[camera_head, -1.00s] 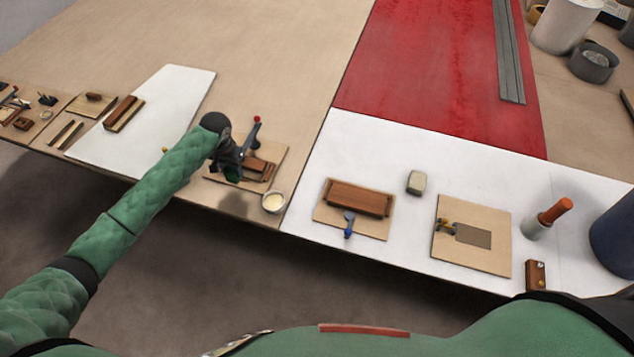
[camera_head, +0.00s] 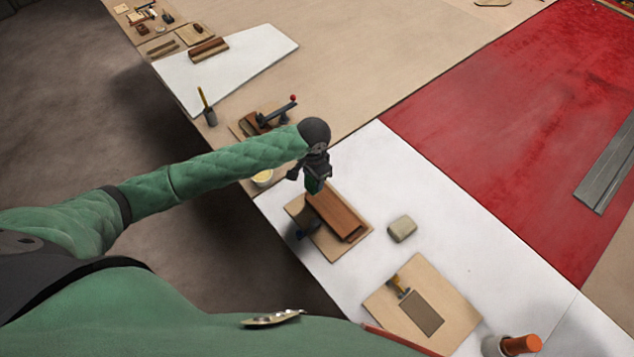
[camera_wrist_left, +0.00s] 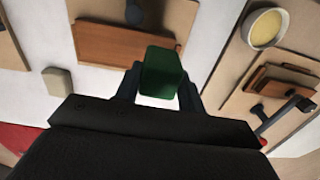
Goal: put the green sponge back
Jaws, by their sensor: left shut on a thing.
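The green sponge (camera_wrist_left: 162,74) is held between the fingers of my left gripper (camera_wrist_left: 160,95) in the left wrist view. In the head view my left gripper (camera_head: 314,178) is shut on the sponge, and a green bit of the sponge (camera_head: 312,186) shows below the fingers. The gripper hangs over the left end of a brown wooden block (camera_head: 338,213) that lies on a tan board (camera_head: 322,240). I cannot tell how high the sponge is above it. My right gripper is not in view.
A pale block (camera_head: 402,229) sits on the white sheet right of the tan board. An orange-topped cylinder (camera_head: 522,344) stands at bottom right.

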